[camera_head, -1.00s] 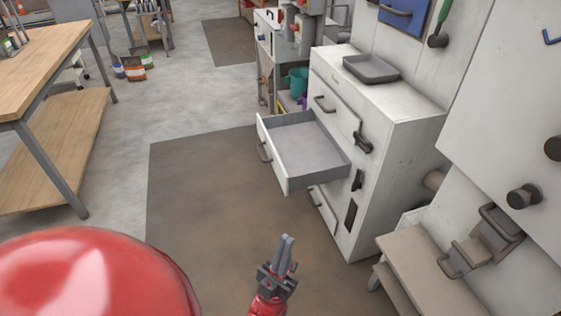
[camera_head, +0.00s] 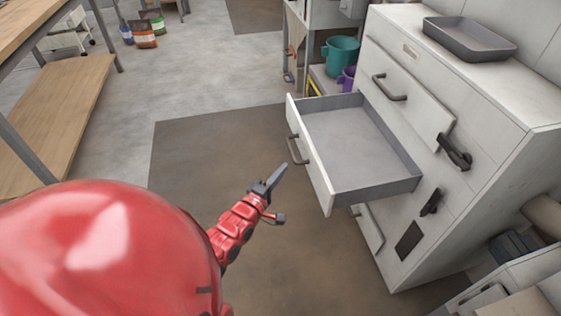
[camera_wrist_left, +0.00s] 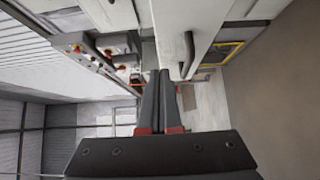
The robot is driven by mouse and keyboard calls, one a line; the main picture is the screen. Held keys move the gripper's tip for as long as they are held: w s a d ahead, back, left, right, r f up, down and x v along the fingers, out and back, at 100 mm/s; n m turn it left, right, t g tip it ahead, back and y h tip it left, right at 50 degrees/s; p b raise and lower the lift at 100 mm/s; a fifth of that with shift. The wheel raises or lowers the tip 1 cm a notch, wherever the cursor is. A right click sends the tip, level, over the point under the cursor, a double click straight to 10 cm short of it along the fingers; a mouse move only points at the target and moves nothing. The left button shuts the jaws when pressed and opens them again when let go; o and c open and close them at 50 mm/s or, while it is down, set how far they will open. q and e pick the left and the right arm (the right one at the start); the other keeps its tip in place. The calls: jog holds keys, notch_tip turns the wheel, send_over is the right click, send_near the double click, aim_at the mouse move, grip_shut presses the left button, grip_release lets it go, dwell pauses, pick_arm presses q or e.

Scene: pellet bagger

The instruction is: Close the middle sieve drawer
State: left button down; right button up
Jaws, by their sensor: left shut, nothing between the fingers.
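The middle sieve drawer (camera_head: 360,185) stands pulled out of the white cabinet (camera_head: 470,140), open and empty inside. Its front panel (camera_head: 311,160) faces left and carries a dark bar handle (camera_head: 297,150). My left gripper (camera_head: 281,172) is shut and empty, just left of the drawer front and near the handle's lower end. I cannot tell whether it touches. In the left wrist view the shut fingers (camera_wrist_left: 161,85) point towards the drawer front (camera_wrist_left: 190,25), with the handle (camera_wrist_left: 188,55) just to their right. My right gripper is not in view.
The drawer above (camera_head: 405,90) and the one below (camera_head: 368,228) are shut. A grey tray (camera_head: 468,38) lies on the cabinet top. Teal (camera_head: 340,55) and purple buckets stand behind. A wooden workbench (camera_head: 50,115) is at left. The floor mat (camera_head: 205,150) is clear.

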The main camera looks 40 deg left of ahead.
pick_arm(q)
jog(key=b, duration=0.1)
send_near(311, 149)
jog(key=w+a, duration=0.3)
jog(key=shift+w+d, duration=0.35)
jog(key=shift+w, duration=0.25)
jog(key=shift+w+d, duration=0.35)
jog(key=shift+w, duration=0.25)
jog(key=shift+w+d+f, duration=0.1)
jog(key=shift+w+d, duration=0.25)
